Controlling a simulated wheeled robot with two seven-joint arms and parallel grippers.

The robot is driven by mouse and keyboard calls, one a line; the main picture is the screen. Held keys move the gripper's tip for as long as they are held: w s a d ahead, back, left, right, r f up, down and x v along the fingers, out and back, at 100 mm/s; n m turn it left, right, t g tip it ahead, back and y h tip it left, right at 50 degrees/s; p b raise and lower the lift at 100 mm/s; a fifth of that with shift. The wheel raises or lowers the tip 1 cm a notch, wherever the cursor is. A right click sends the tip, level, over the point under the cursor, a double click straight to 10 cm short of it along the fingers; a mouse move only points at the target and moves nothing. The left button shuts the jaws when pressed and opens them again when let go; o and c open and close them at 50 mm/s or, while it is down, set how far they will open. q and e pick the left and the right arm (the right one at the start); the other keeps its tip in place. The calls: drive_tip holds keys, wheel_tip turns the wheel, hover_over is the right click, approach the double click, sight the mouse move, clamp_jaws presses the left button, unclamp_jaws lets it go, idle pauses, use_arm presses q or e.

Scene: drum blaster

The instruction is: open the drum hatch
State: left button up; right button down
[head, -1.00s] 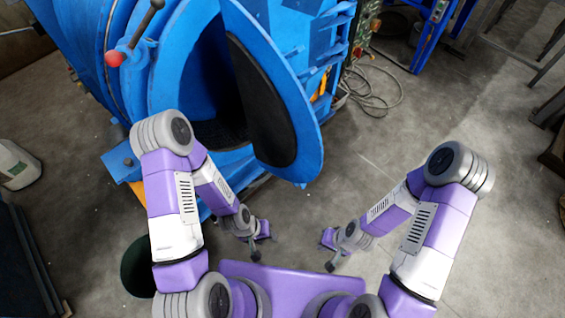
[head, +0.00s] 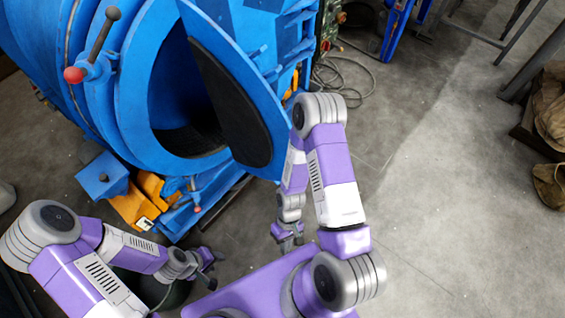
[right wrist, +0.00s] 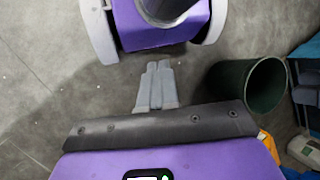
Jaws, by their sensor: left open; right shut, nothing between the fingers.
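The blue drum (head: 137,95) stands at the upper left of the head view. Its round hatch (head: 277,125), with a dark lining on its inner face, is swung away from the opening (head: 180,90), so the dark inside shows. A lever with a red knob (head: 75,75) is on the drum's left side. My left gripper (head: 208,272) is low, below the drum, open and apart from the hatch. My right gripper (head: 289,240) is below the hatch's lower edge, shut and empty; its closed fingers show in the right wrist view (right wrist: 157,85). My right arm overlaps the hatch's right edge in the picture; contact cannot be told.
A dark green bin (right wrist: 248,85) stands on the floor beside my right gripper in the wrist view. Orange parts (head: 135,208) sit under the drum opening. A cable (head: 345,85) lies behind the hatch.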

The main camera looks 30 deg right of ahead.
drive_tip(key=w+d+r+n+h+b, duration=0.1)
drive_tip(key=d+n+h+b, duration=0.15)
drive_tip(key=n+h, duration=0.5)
drive_tip(key=w+d+r+n+h+b, duration=0.1)
drive_tip(key=w+d+n+h+b, duration=0.15)
drive_tip(key=n+h, duration=0.5)
drive_tip(key=w+a+r+n+t+h+b, duration=0.1)
drive_tip(key=w+a+r+n+t+h, duration=0.25)
drive_tip(key=w+t, duration=0.35)
drive_tip(key=w+a+r+n+t+h, duration=0.2)
drive_tip(key=w+r+n+t, duration=0.25)
drive_tip(key=w+t, duration=0.2)
drive_tip(key=b+x, duration=0.2)
drive_tip(key=x, duration=1.1)
drive_tip(key=shift+d, duration=0.3)
drive_tip(key=shift+g, duration=0.25)
